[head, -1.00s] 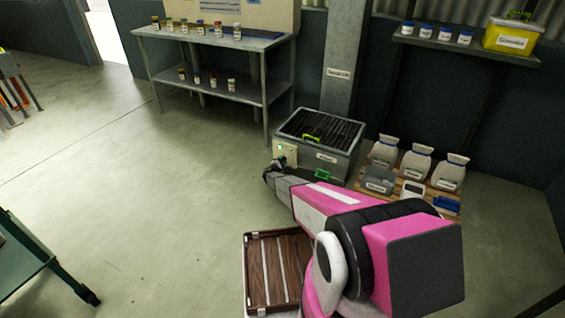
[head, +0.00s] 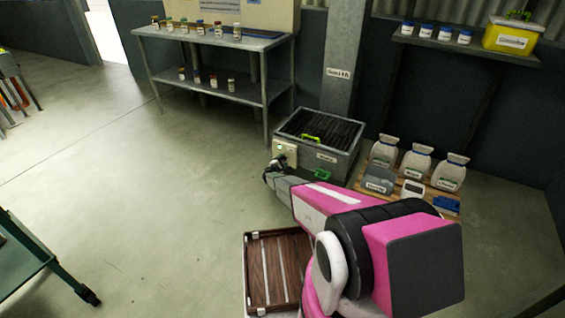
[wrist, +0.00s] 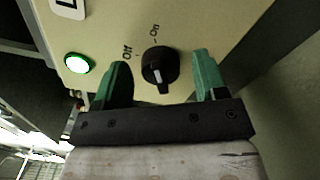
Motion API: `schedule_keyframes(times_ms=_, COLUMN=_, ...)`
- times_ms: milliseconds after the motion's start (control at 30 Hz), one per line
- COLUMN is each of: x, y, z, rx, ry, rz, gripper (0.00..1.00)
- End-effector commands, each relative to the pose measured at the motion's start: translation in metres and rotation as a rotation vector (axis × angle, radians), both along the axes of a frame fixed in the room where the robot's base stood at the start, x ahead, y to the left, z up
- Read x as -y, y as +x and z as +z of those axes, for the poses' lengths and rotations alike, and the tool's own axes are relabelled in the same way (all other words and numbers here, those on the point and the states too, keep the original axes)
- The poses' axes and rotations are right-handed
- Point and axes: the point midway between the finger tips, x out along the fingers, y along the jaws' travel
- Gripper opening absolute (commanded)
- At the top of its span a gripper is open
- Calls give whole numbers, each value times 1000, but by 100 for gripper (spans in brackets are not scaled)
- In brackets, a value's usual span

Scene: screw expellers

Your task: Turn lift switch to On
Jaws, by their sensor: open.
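The lift switch is a black rotary knob (wrist: 160,66) on a cream panel, with the labels "Off" (wrist: 127,52) and "On" (wrist: 155,30) beside it in the wrist view. A pale mark shows on the knob's lower part; I cannot tell for sure which label it is set to. My gripper (wrist: 160,62) is open, with one green finger on each side of the knob and a visible gap to each. In the head view my gripper (head: 272,171) is at the panel (head: 286,151) on the front of the grey metal box (head: 325,160); the knob is too small to make out there.
A round green light (wrist: 77,63) glows on the panel, left of the knob. White sacks (head: 416,162) and small containers stand on a pallet right of the box. A metal table (head: 215,95) with jars stands behind.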

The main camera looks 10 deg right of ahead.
Motion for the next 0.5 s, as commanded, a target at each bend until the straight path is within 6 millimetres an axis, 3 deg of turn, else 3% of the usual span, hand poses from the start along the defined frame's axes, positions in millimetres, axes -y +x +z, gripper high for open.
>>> schedule_keyframes(times_ms=267, x=-16, y=-24, z=1, rx=-1, ry=1, rz=0, gripper=66)
schedule_keyframes(times_ms=500, x=-42, y=-61, z=1, rx=0, ry=0, rz=1, gripper=66)
